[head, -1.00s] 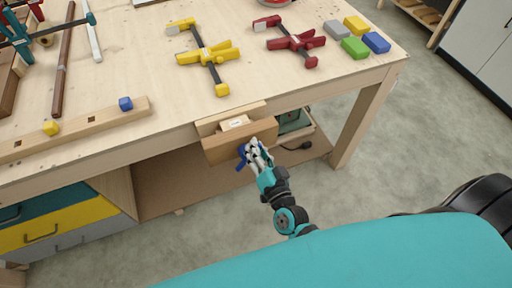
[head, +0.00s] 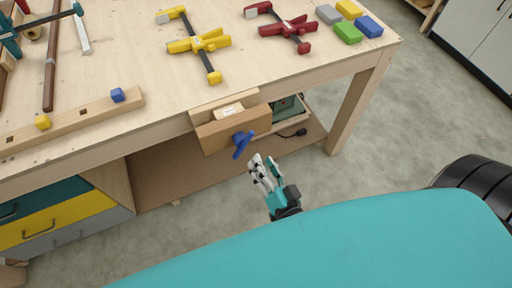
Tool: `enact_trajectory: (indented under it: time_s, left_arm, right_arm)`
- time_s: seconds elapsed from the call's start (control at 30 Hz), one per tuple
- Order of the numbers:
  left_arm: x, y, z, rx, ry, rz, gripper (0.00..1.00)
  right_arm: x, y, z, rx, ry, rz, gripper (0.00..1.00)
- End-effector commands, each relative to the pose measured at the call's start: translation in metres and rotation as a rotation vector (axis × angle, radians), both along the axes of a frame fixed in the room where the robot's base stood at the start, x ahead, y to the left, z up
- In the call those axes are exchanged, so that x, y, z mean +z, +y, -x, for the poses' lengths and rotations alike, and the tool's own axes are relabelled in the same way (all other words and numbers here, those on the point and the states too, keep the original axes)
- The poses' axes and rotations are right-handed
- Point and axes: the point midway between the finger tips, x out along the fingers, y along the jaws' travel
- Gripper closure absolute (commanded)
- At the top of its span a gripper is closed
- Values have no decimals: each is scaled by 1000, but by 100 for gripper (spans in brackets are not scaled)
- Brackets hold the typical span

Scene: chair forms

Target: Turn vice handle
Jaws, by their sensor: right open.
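The wooden vice (head: 234,129) is fixed to the front edge of the workbench (head: 128,50). Its blue handle (head: 242,145) sticks out from the front jaw and stands tilted, upper end to the right. My right gripper (head: 259,167) is just below and right of the handle, apart from it, open and empty. My left gripper is not in view.
On the bench lie a yellow clamp (head: 199,42), a red clamp (head: 286,29) and several coloured blocks (head: 348,32). A lower shelf (head: 180,172) runs under the bench, with drawers (head: 60,218) at left.

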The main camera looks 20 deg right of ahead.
Motion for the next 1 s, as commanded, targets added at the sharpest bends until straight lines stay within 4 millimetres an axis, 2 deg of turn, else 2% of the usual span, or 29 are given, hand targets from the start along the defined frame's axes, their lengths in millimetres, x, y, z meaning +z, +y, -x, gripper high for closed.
enact_trajectory:
  time_s: [0.03, 0.2, 0.53, 0.57, 0.63, 0.7, 0.83, 0.9, 1.0]
  left_arm:
    - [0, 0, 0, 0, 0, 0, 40]
    - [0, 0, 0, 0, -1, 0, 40]
    - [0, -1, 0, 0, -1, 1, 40]
    - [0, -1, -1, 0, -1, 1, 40]
    - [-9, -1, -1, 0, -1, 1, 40]
    - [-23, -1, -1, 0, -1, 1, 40]
    - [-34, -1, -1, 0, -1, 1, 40]
    - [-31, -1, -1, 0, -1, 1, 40]
    - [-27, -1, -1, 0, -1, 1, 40]
  right_arm:
    - [-1, 0, 9, 2, 2, 1, 60]
    - [0, -1, 26, 1, 2, 1, 60]
    - [0, -1, 30, 1, 1, 0, 60]
    - [-1, -1, 30, 1, 1, 1, 56]
    - [-9, 3, 39, 4, 1, 17, 47]
    - [-22, 10, 58, 7, 0, 55, 41]
    - [-28, 17, 82, 0, -10, 108, 41]
    - [-25, 18, 82, -3, -13, 118, 41]
    - [-22, 18, 70, -5, -17, 116, 41]
